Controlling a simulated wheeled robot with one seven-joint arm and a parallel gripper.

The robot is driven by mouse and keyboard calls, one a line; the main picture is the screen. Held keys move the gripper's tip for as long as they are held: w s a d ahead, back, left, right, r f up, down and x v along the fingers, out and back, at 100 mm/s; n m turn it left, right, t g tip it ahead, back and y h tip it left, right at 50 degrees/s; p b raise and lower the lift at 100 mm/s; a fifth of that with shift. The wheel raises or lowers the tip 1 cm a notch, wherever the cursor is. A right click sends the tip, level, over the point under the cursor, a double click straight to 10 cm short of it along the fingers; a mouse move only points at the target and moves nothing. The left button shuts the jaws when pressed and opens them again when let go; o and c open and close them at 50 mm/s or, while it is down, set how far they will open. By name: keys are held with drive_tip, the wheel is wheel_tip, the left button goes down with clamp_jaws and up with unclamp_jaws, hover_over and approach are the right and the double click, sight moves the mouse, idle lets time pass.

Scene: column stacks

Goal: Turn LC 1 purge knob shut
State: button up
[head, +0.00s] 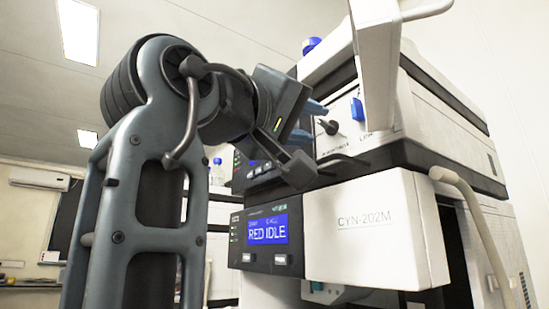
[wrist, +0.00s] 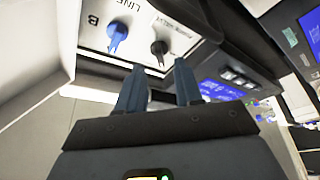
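The black purge knob (head: 328,127) is on the white front panel of the upper unit in the head view. In the wrist view the black knob (wrist: 159,48) sits beside lettering that seems to read "PURGE VALVE", its pointer towards my fingers. My gripper (wrist: 160,75) has its two blue-grey fingers apart with nothing between them. The knob lies just beyond the fingertips, roughly in line with the gap; I see no contact. In the head view my gripper (head: 317,108) is left of the knob, partly hidden by my wrist.
A blue knob (wrist: 117,34) by "LINE B" is left of the black one. A white raised door (head: 375,65) stands right of the panel. Below are a dark ledge, a blue display (head: 267,229) reading "RED IDLE", and a white "CYN-202M" module (head: 375,225).

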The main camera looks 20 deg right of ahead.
sight(323, 125)
drive_tip(key=shift+p+x, duration=0.35)
drive_tip(key=shift+x, duration=1.6)
drive_tip(key=shift+c, duration=0.3)
clamp_jaws()
